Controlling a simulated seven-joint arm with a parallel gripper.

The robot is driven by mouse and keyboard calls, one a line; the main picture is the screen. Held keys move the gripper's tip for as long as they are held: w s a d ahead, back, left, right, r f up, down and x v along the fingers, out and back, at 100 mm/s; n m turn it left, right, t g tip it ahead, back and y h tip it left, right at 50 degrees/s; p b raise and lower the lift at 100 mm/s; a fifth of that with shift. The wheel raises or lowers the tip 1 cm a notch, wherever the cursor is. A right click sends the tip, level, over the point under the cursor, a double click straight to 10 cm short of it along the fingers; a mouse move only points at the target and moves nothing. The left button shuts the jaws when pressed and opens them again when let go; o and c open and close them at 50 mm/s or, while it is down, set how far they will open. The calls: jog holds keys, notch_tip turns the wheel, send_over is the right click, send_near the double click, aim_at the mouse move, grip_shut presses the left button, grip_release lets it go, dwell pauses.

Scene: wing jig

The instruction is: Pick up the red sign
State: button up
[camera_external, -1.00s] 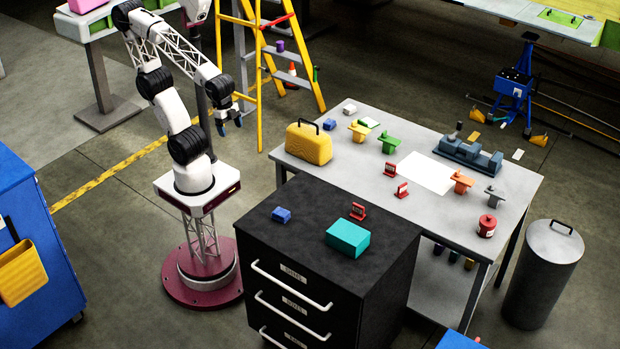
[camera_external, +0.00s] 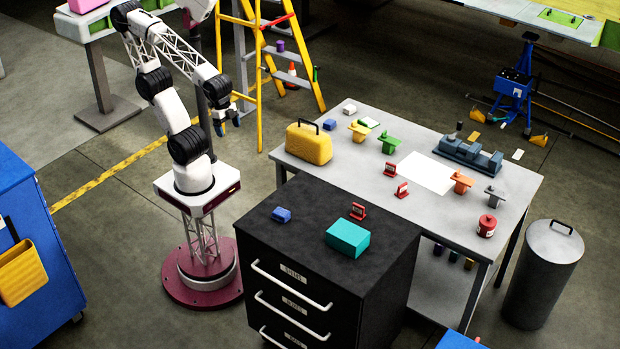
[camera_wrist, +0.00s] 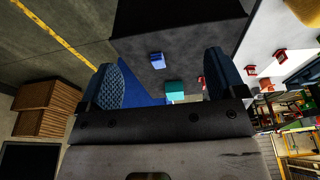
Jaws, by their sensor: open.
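Three small red signs are in view. One red sign (camera_external: 358,211) stands on the black drawer cabinet (camera_external: 298,224), behind a teal box. Two more stand on the grey table, one red sign (camera_external: 390,169) near its middle and another red sign (camera_external: 402,190) closer to the cabinet. The wrist view shows two red signs on the table, a red sign (camera_wrist: 251,71) and a red sign (camera_wrist: 279,56), with part of another at the right finger. My gripper (camera_external: 229,122) is open and empty, high to the left of the cabinet. Its two blue fingers (camera_wrist: 160,70) are spread apart.
A teal box (camera_external: 348,238) and a blue block (camera_external: 282,215) sit on the cabinet. The table also holds a yellow case (camera_external: 309,143), a white sheet (camera_external: 427,173), a red can (camera_external: 487,226) and several coloured parts. A yellow ladder (camera_external: 262,60) stands behind my arm.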

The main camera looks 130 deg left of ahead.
jog(key=w+a+r+n, duration=0.2)
jog(key=w+a+n, duration=0.15)
jog(key=w, duration=0.55)
jog(key=w+a+r+n, duration=0.15)
jog(key=w+a, duration=0.35)
jog(key=w, duration=0.5)
jog(key=n+g, duration=0.3)
jog(key=n, duration=1)
send_over(390, 164)
notch_tip(390, 164, down, 26)
jog(key=shift+a+r, duration=0.1)
jog(key=shift+r, duration=0.05)
jog(key=shift+w+a+f, duration=0.1)
jog(key=shift+a+f, duration=0.2)
jog(key=shift+a, duration=0.05)
jog(key=shift+f, duration=1.3)
